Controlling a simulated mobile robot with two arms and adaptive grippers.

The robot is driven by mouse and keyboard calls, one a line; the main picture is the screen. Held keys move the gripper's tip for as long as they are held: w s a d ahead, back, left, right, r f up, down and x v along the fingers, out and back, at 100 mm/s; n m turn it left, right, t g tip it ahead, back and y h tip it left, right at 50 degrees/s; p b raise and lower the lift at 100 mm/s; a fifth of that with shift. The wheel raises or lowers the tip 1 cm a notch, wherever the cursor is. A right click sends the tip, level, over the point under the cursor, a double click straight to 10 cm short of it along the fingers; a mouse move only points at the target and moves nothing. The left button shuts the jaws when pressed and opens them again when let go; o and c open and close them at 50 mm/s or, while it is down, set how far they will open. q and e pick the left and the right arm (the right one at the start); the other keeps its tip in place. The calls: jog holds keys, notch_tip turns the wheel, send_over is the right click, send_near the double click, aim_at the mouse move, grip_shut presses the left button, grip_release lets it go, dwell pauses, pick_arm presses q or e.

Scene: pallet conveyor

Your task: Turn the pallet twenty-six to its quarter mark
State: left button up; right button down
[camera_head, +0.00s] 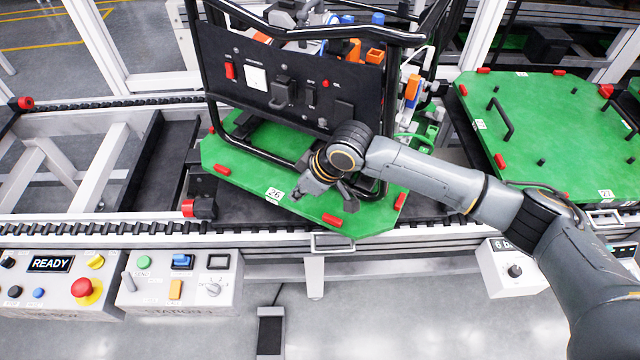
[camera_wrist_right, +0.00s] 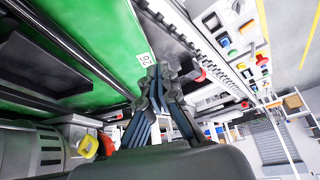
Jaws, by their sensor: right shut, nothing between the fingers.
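The green pallet twenty-six (camera_head: 240,178) sits on the conveyor in the head view, turned a little so that its front edge slants down to the right. Its label 26 (camera_head: 274,194) faces me, and the pallet also shows in the right wrist view (camera_wrist_right: 112,36). It bears a black tubular frame with a dark switch panel (camera_head: 290,85). My right gripper (camera_head: 325,193) is over the pallet's front part, just right of the label. Its fingers (camera_wrist_right: 155,105) are shut and empty in the wrist view; I cannot tell whether they touch the pallet. My left gripper is not in view.
A second green pallet (camera_head: 550,130), labelled 27, lies to the right with black handles. A foot pedal (camera_head: 270,330) is on the floor. The conveyor at left is empty.

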jog(key=r+h+p, duration=0.1)
jog(key=r+h, duration=0.1)
send_over(316, 215)
jog(key=shift+g, duration=0.3)
jog(key=x, duration=0.3)
jog(key=p+x, duration=0.1)
jog(key=x, duration=0.2)
jog(key=p+x, duration=0.1)
jog(key=x, duration=0.3)
jog(key=shift+s, duration=0.25)
jog(key=d, duration=0.1)
jog(key=s+d+p, duration=0.1)
jog(key=d+p, duration=0.1)
jog(key=shift+s+r, duration=0.1)
jog(key=shift+s, duration=0.2)
jog(key=shift+s+d, duration=0.25)
jog(key=shift+d, duration=0.15)
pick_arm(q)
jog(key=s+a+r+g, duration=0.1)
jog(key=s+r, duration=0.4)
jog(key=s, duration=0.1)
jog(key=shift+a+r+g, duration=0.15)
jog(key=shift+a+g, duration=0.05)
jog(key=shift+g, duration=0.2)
pick_arm(e)
jog(key=shift+a, duration=0.1)
